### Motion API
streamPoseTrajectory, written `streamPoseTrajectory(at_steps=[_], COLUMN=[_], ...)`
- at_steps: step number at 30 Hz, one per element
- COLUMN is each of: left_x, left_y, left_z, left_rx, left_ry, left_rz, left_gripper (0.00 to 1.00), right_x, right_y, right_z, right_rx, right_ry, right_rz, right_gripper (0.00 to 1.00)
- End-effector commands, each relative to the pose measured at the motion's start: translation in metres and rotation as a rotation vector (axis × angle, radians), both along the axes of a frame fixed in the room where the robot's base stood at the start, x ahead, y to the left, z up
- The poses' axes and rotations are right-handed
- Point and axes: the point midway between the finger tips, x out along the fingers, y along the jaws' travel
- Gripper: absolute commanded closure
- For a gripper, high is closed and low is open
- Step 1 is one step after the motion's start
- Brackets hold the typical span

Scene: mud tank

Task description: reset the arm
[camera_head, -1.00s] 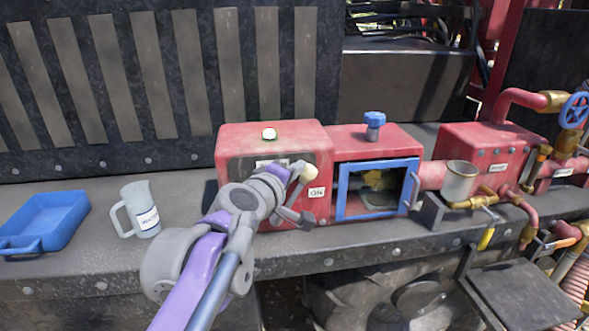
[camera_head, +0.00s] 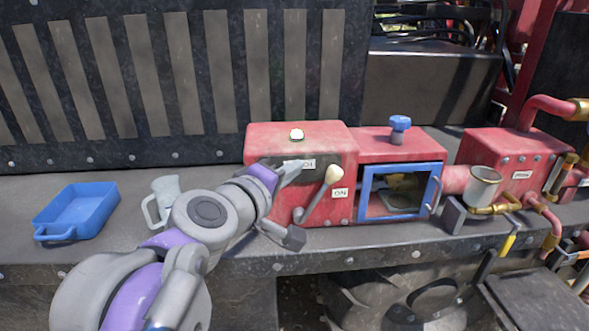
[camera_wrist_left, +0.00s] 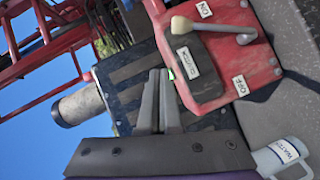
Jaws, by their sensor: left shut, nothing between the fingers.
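My left arm comes in from the lower left in the head view. Its gripper (camera_head: 297,168) is in front of the red switch box (camera_head: 328,142), left of the lever (camera_head: 333,174), and appears apart from it. The wrist view shows its two grey fingers (camera_wrist_left: 158,74) together with nothing between them. The lever, with a cream knob, leans toward the ON label (camera_head: 340,193); it also shows in the wrist view (camera_wrist_left: 181,25), apart from the fingers. My right gripper is not in view.
A blue-framed box (camera_head: 402,145) with a blue knob and a metal cup (camera_head: 484,186) are to the right. Bare bench lies around the tray.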

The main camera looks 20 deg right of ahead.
Motion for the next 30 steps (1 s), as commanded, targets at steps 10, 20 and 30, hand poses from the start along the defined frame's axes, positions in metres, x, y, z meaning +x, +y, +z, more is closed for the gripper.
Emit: streamPoseTrajectory(at_steps=[10,20,30], left_x=[0.0,-0.011,-0.083], left_y=[0.002,0.117,0.288], left_z=[-0.002,-0.127,-0.303], left_rx=[0.005,0.418,0.989], left_ry=[-0.002,-0.079,0.051], left_rz=[0.001,-0.005,-0.006], left_gripper=[1.0,1.0,1.0], right_x=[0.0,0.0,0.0], right_y=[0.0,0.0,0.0], right_z=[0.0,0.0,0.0], right_rx=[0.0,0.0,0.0], right_ry=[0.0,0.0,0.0], right_rz=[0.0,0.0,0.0], right_gripper=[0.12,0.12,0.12])
